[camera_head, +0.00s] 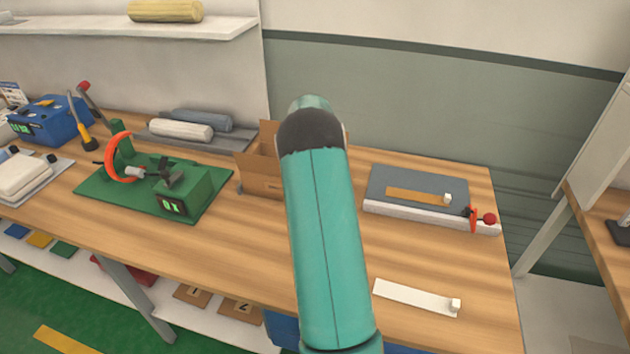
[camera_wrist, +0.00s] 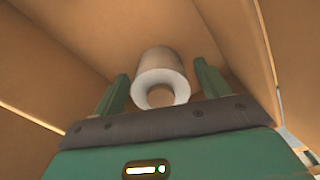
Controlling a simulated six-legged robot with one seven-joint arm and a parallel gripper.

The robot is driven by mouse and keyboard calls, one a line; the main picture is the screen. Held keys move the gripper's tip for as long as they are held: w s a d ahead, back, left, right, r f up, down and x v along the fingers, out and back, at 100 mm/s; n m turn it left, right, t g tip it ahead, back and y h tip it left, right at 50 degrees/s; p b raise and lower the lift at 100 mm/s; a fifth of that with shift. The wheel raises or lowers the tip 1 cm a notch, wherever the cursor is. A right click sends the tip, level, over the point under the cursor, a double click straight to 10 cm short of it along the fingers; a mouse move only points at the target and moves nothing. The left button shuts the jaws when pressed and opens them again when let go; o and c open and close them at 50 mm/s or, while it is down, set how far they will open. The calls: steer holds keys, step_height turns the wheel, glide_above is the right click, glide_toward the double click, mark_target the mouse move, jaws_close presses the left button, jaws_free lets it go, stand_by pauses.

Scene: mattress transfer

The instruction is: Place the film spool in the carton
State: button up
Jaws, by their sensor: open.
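The film spool (camera_wrist: 157,63) is a pale grey roll with a round hole in its end. It shows in the wrist view, inside the brown carton (camera_wrist: 60,38), whose cardboard walls fill most of that view. My gripper (camera_wrist: 161,80) is open. Its two green fingers stand on either side of the spool, with a visible gap at each side. In the head view the open carton (camera_head: 257,180) stands on the bench, partly hidden behind my green arm. My gripper and the spool are hidden there.
A green fixture with an orange ring (camera_head: 122,157) stands left of the carton. Grey and cream rolls (camera_head: 180,130) lie behind it. A grey plate with a red-knobbed clamp (camera_head: 415,180) and a white strip (camera_head: 415,297) lie to the right. Bare bench shows in front of the carton.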

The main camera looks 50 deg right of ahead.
step_height(320, 180, up, 11)
steer(key=shift+r, duration=0.1)
stand_by(0.4)
